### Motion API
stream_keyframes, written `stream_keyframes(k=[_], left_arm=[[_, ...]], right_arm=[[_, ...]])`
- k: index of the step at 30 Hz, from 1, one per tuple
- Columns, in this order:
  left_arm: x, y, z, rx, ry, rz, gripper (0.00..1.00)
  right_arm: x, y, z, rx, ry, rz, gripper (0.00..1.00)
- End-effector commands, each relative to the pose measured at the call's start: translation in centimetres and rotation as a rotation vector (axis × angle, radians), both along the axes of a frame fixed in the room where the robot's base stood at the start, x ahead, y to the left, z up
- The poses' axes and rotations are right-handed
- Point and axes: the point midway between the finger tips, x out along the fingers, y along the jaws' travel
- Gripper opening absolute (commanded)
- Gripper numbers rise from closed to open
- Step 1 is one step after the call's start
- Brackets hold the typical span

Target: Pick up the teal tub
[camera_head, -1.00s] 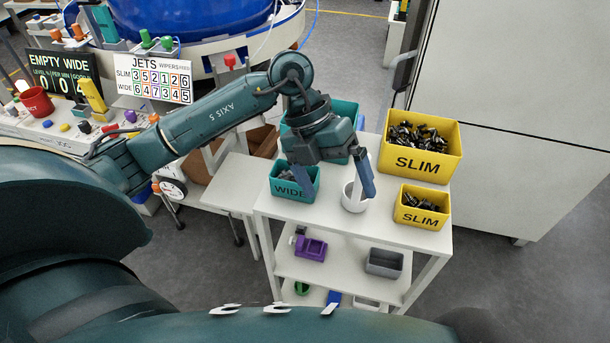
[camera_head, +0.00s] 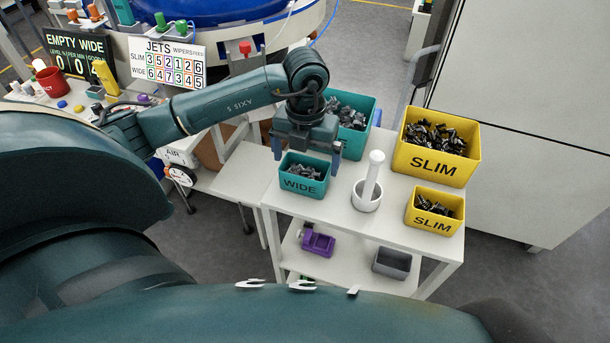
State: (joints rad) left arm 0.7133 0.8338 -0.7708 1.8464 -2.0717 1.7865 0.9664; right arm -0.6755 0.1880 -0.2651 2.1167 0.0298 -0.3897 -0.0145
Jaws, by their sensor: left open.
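A small teal tub (camera_head: 303,185) marked WIDE, full of dark connector parts, stands near the front left of the white cart top. A larger teal tub (camera_head: 361,138), also holding dark parts, stands behind it and is partly hidden by my arm. My left gripper (camera_head: 307,148) is open and points down over the back of the small tub. One finger is at its left side and one at its right back corner. I cannot tell whether they touch it. My right gripper is out of view.
A white mortar (camera_head: 366,198) with an upright pestle stands right of the small tub. Two yellow tubs marked SLIM, a large one (camera_head: 437,168) and a small one (camera_head: 434,221), stand at the right. A purple item (camera_head: 318,242) and a grey bin (camera_head: 392,263) are on the lower shelf.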

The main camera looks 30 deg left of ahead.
Motion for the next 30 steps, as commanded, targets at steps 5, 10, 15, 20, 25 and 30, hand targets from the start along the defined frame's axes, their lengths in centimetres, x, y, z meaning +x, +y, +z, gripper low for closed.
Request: stream_keyframes(k=[5,10,15,20,25,30], left_arm=[[-0.5,-0.1,-2.8,-0.001,0.006,0.002,1.00],[-0.5,-0.1,-4.0,0.000,0.002,0.000,1.00],[-0.5,-0.1,-4.0,0.000,0.002,-0.001,1.00],[-0.5,-0.1,-4.0,0.000,0.002,0.000,0.89],[-0.4,-0.1,-4.0,0.000,0.001,0.000,0.75],[-0.4,-0.1,-3.9,-0.001,0.001,0.000,0.67]], right_arm=[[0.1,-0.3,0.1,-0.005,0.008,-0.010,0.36],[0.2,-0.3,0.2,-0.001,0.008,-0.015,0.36],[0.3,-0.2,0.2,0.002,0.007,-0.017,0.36],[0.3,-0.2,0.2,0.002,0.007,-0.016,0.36],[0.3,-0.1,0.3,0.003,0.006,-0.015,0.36],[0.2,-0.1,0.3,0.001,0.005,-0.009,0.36]])
